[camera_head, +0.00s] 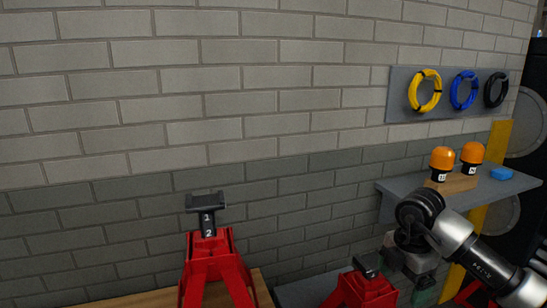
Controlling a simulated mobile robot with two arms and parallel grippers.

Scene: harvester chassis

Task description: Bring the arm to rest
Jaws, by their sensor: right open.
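My right arm comes in from the lower right, silver and black, and bends down at a dark wrist joint. My right gripper (418,278) hangs below that joint, partly hidden by the arm and low in the picture. It is open, and nothing can be seen held in it. It is just right of a red stand (362,291) with a black top; I cannot tell whether they touch. My left gripper is not in view.
A taller red stand (212,265) with a black head is left of centre. A grey shelf (395,187) at the right bears two orange-topped cylinders (442,160) and a blue item (501,173). Coiled cables (425,91) hang on a wall panel. The brick wall closes the back.

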